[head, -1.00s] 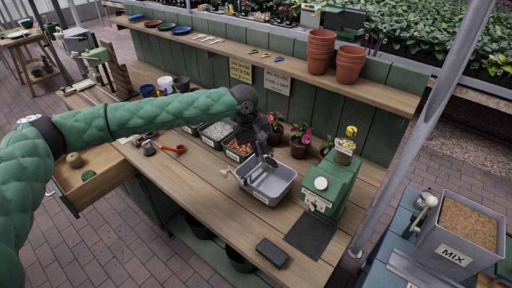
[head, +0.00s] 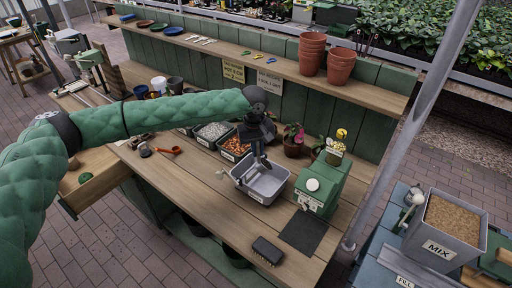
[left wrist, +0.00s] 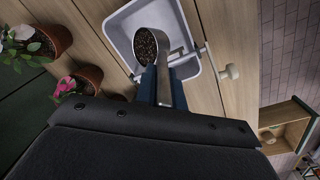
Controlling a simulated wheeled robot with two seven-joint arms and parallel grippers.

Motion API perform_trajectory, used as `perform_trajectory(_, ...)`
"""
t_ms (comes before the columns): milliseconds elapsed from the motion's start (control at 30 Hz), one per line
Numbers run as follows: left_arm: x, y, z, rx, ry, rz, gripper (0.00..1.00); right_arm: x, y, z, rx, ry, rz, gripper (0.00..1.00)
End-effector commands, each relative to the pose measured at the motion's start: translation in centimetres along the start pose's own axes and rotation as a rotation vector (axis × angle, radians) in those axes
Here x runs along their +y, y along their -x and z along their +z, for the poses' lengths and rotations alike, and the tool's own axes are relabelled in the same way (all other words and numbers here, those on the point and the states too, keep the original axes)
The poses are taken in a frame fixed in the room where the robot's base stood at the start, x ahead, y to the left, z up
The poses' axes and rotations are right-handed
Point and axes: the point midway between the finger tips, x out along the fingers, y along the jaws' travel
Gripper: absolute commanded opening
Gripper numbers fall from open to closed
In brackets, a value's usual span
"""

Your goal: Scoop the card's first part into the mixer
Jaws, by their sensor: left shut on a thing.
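My left gripper (left wrist: 160,88) is shut on a metal scoop (left wrist: 172,55), seen from above in the left wrist view. The scoop's bowl holds dark, grainy stuff (left wrist: 150,42) and is over the grey tub. That tub (head: 248,186) looks like the mixer; it stands on the bench with a crank and pale knob (left wrist: 231,72) at its side. In the head view my left gripper (head: 262,158) is above the tub's back part, and the scoop is hard to make out. My right gripper is not in view.
Bins of white (head: 211,133) and orange-brown (head: 236,147) stuff stand left of the tub. A green box (head: 322,187) and flowerpots (head: 293,148) are right and behind. An orange scoop (head: 168,151) lies at left. The bench front is mostly clear, with a black brush (head: 267,250).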

Motion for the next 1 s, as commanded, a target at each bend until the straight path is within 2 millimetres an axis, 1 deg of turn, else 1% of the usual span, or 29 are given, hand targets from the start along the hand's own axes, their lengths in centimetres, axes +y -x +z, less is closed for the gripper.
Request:
perform_trajectory(67, 0.2, 0.3, 0.0, 0.0, -0.001, -0.015, 0.0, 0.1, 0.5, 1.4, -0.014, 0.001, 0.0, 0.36)
perform_trajectory(100, 0.6, 0.6, 0.1, -0.001, -0.002, -0.04, 0.0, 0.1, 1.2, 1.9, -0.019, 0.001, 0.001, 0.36)
perform_trajectory(167, 0.9, 0.6, 0.1, -0.002, -0.001, -0.073, 0.0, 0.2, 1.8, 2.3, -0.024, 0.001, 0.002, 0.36)
perform_trajectory(267, 1.3, 0.6, 0.1, 0.0, -0.001, -0.128, 0.0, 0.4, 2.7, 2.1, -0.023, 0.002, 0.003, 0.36)
perform_trajectory(400, 2.2, 0.6, 0.1, -0.001, -0.002, -0.223, 0.0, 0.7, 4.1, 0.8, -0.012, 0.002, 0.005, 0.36)
perform_trajectory(467, 2.5, 0.0, 0.1, 0.0, -0.002, -0.265, 0.0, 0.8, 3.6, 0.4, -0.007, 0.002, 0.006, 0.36)
perform_trajectory(567, 3.0, 0.1, 0.1, 0.0, -0.002, -0.329, 0.0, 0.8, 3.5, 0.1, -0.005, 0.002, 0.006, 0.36)
perform_trajectory(800, 3.6, 0.1, 0.0, 0.001, -0.001, -0.426, 0.0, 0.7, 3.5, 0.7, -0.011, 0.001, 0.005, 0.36)
perform_trajectory(1000, 3.7, 0.2, 0.0, 0.0, -0.001, -0.445, 0.0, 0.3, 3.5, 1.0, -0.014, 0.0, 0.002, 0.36)
